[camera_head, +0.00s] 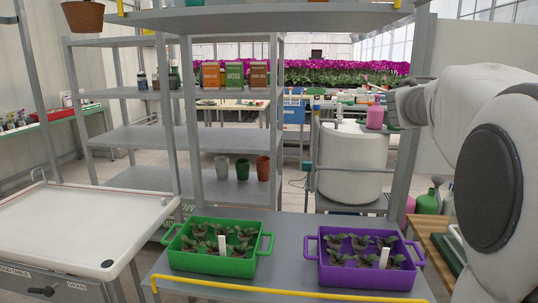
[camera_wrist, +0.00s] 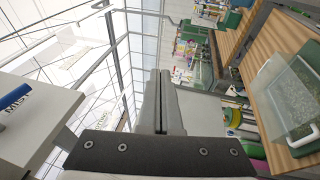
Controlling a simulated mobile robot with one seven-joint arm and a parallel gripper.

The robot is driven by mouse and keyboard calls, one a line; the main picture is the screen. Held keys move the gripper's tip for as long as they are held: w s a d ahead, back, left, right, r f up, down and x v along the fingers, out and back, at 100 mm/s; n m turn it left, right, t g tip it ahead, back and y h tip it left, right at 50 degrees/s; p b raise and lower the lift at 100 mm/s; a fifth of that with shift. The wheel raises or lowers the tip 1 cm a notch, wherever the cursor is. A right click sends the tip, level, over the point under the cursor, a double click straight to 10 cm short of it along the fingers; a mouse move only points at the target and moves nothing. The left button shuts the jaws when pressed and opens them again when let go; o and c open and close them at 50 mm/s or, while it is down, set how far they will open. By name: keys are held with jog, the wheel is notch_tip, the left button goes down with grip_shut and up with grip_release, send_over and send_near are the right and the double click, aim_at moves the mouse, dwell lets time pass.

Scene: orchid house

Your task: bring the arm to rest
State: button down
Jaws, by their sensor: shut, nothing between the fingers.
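My white arm fills the right side of the head view, raised and bent. My gripper (camera_head: 393,105) is at its left end, partly hidden by the arm and small in that view. In the wrist view my gripper's two grey fingers (camera_wrist: 160,78) lie together, shut and empty. The gripper is up in the air. In the head view it appears beside a pink bottle (camera_head: 375,117), but I cannot tell the depth between them.
A green tray (camera_head: 212,266) and a purple tray (camera_head: 372,277) of seedlings stand on the grey shelf (camera_head: 290,244) below. A white sink table (camera_head: 85,225) is left. A white drum (camera_head: 352,160) stands behind. In the wrist view, a clear bin (camera_wrist: 287,92) sits on a wooden bench (camera_wrist: 262,50).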

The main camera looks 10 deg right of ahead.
jog(key=s+a+f+t+y, duration=0.1)
jog(key=s+a+f+y, duration=0.3)
jog(key=f, duration=0.5)
jog(key=s+a+f+t+y, duration=0.2)
jog(key=s+a+f+y, duration=0.1)
jog(key=a+f+y, duration=0.5)
jog(key=s+a+f+t+y, duration=0.1)
jog(key=s+a+f+y, duration=0.2)
jog(key=a+f, duration=0.35)
jog(key=s+a+f+y, duration=0.2)
jog(key=s+a+f, duration=0.15)
jog(key=a, duration=0.55)
jog(key=s+a+f+t+y, duration=0.1)
jog(key=s+a+f+y, duration=0.2)
jog(key=a+f, duration=0.35)
notch_tip(320, 180, up, 15)
jog(key=a+p, duration=0.1)
jog(key=p, duration=1.2)
jog(key=shift+w+a+m, duration=0.3)
jog(key=shift+w, duration=0.05)
